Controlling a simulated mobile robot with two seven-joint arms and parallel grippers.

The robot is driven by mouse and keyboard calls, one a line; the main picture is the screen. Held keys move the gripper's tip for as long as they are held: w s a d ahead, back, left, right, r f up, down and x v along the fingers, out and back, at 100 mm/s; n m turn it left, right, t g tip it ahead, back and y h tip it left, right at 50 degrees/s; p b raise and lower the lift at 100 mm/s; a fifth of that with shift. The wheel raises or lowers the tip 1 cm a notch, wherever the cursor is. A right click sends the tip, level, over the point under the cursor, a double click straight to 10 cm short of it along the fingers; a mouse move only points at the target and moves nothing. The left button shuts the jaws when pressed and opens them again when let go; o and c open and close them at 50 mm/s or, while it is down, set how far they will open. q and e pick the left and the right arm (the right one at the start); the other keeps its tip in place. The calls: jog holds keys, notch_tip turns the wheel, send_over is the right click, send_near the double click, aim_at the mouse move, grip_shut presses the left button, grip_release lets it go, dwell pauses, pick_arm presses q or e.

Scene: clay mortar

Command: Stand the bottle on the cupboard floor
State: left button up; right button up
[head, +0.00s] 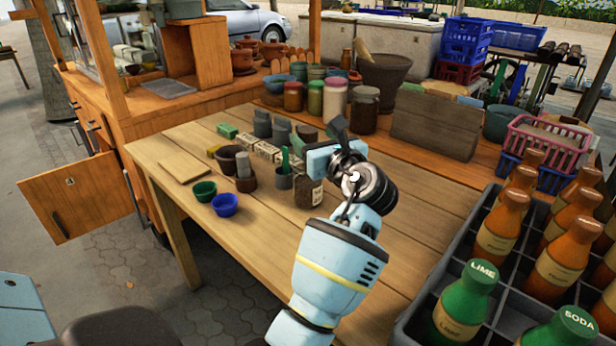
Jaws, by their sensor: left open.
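The bottle for the cupboard cannot be singled out: orange bottles (500,228) and green-capped bottles (464,303) labelled lime and soda stand upright in a grey divided crate (432,290) at the lower right. The wooden cupboard (95,105) is at the left, with a door (80,196) swung open; its floor is hidden from this angle. My left gripper (322,152) is open above the middle of the table, beside and above a dark jar (308,190), with no bottle in it. The fingertips are partly hidden. My right gripper is not in view.
The wooden table (270,270) holds a cutting board (184,167), green and blue bowls (224,204), small pots and blocks. The table's left and front parts are mostly bare.

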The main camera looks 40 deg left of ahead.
aim_at(304, 129)
pick_arm(q)
jog(key=x, duration=0.4)
jog(key=shift+s+a+r, duration=0.1)
jog(key=shift+a, duration=0.3)
jog(key=shift+c, duration=0.2)
grip_shut()
